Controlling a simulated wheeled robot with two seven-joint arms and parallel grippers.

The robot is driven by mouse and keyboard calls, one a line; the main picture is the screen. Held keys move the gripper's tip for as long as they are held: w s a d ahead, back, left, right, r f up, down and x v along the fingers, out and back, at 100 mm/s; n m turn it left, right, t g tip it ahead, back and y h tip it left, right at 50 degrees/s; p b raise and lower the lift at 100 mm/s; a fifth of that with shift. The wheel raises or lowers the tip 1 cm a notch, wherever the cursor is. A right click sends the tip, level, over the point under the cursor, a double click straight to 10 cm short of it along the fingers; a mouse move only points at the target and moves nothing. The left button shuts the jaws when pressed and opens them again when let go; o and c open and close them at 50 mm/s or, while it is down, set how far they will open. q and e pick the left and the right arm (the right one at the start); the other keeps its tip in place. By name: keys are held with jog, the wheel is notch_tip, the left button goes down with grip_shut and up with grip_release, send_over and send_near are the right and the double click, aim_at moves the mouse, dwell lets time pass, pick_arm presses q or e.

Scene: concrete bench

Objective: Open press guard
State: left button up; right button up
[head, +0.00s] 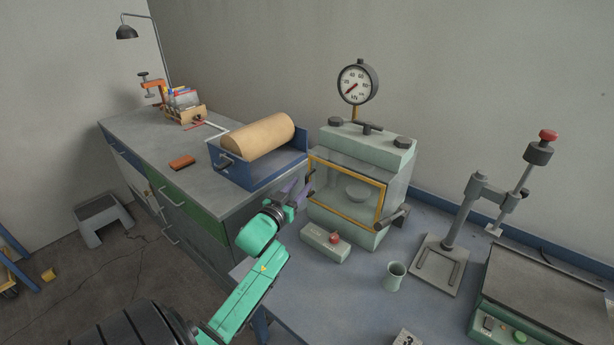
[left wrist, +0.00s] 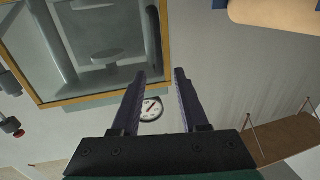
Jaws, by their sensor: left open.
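The press (head: 370,146) is a pale green machine on the blue-edged bench. Its guard (head: 347,170) is a clear panel in a yellow frame across the front and looks closed. A round platen (head: 358,193) shows through the panel. My left gripper (head: 306,186) is at the guard's left side, its purple fingers partly hidden and small in the head view. In the left wrist view the fingers (left wrist: 160,73) are apart with nothing between them. My right gripper is not in view.
A dial gauge (head: 357,84) stands above the press. A small green box with a red button (head: 325,243) and a green cup (head: 394,277) stand in front. A lever stand (head: 445,250) is to the right. A blue tray with a tan roll (head: 258,137) is to the left.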

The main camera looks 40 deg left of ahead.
aim_at(306, 179)
pick_arm(q)
jog(key=x, duration=0.4)
jog(key=shift+w, duration=0.4)
jog(key=shift+s, duration=0.1)
grip_shut()
jog(key=shift+a+r, duration=0.1)
dwell(0.8)
